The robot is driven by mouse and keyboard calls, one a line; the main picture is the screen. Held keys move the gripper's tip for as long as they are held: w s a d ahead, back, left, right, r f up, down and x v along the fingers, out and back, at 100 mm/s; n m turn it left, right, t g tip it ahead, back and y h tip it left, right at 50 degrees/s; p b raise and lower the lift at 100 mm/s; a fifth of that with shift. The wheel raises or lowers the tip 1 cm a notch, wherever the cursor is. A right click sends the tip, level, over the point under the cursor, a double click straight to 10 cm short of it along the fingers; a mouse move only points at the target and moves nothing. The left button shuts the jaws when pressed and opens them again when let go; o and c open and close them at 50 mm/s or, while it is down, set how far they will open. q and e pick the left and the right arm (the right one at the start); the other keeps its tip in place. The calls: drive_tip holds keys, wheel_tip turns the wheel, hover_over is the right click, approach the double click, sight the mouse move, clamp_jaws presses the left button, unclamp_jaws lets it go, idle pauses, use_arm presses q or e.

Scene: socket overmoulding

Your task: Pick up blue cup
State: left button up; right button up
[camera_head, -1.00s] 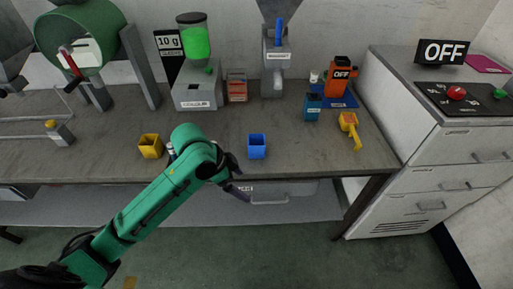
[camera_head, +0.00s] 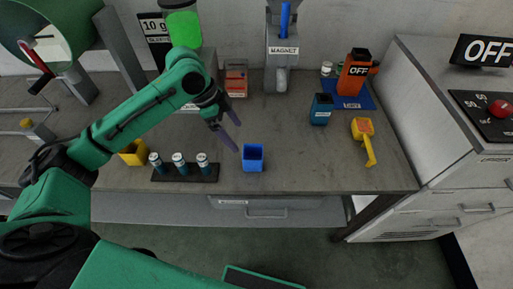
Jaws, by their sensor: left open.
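The blue cup (camera_head: 253,158) stands upright near the front edge of the grey table (camera_head: 330,178), in the middle of the head view, with its open top facing up. My left gripper (camera_head: 230,134) is open and empty. It is above and a little to the left of the cup, its fingers pointing down to the right, with a gap to the cup. No right gripper can be made out.
A black rack (camera_head: 186,174) with several small vials stands left of the cup. A yellow cup (camera_head: 133,154) is partly hidden behind my left arm. A teal container (camera_head: 321,109), a yellow scoop (camera_head: 364,138) and an orange device (camera_head: 354,75) are on the right.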

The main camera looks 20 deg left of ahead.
use_arm(q)
approach(253, 157)
drive_tip(key=s+d, duration=0.1)
drive_tip(key=s, duration=0.1)
drive_tip(key=shift+s+d+r+p, duration=0.2)
drive_tip(key=shift+s+d+p, duration=0.15)
drive_tip(key=shift+s+d, duration=0.05)
drive_tip(key=x, duration=0.4)
drive_tip(key=p+x, duration=0.1)
drive_tip(key=x, duration=0.1)
drive_tip(key=shift+w+d+f, duration=0.15)
drive_tip(key=shift+w, duration=0.25)
drive_tip(key=shift+f, duration=0.1)
drive_tip(key=c, duration=1.2)
use_arm(e)
drive_tip(key=s+r, duration=0.2)
drive_tip(key=s, duration=0.1)
